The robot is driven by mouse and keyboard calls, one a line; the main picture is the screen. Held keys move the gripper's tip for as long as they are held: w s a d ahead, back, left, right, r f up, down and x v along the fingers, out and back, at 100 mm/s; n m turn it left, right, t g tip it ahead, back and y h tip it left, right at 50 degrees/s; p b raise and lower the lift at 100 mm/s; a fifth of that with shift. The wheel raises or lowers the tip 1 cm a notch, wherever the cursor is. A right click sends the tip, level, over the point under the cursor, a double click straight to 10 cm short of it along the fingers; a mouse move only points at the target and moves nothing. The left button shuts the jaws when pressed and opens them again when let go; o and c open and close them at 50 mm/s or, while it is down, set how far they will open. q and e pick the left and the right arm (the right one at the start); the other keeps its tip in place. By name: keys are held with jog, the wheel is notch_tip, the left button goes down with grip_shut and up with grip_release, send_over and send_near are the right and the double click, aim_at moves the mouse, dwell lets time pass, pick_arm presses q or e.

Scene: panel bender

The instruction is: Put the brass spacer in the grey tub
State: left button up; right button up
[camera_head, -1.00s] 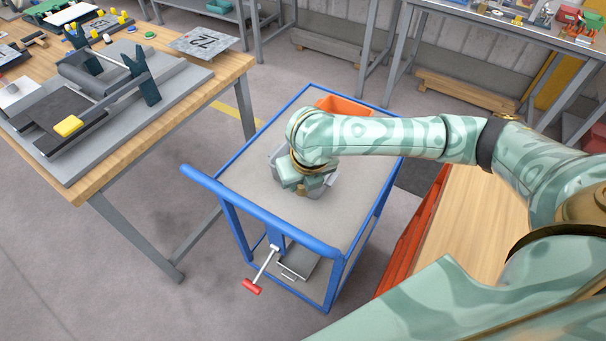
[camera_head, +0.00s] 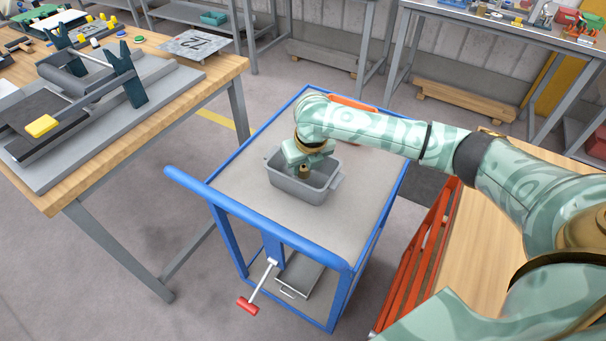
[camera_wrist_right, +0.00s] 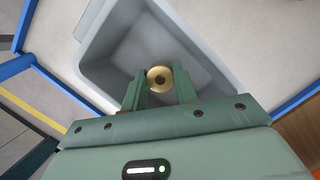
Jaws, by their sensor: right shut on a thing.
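The brass spacer (camera_wrist_right: 159,78) is a round ring with a central hole, held between the fingertips of my right gripper (camera_wrist_right: 159,88) in the right wrist view. In the head view the spacer (camera_head: 304,171) shows below the right gripper (camera_head: 304,165), over the grey tub. The grey tub (camera_head: 302,191) stands on the top of a blue-framed trolley. In the wrist view the tub (camera_wrist_right: 100,40) lies beneath the spacer. I cannot tell the exact height of the spacer over the tub floor. My left gripper is not in view.
An orange bin (camera_head: 352,104) sits behind my right arm. A wooden workbench (camera_head: 110,165) with a bending fixture stands at the left.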

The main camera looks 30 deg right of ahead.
aim_at(305, 169)
notch_tip(305, 169, down, 3)
jog(key=shift+f+b, duration=0.1)
jog(key=shift+b, duration=0.4)
jog(key=shift+s+r, duration=0.1)
jog(key=shift+r, duration=0.15)
jog(key=shift+c, duration=0.5)
jog(key=o, duration=1.1)
jog(key=shift+f, duration=0.1)
pick_arm(q)
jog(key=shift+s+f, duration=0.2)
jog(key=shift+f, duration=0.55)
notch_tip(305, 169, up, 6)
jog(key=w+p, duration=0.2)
jog(key=p, duration=0.4)
pick_arm(e)
jog(key=v, duration=1.2)
jog(key=shift+a, duration=0.1)
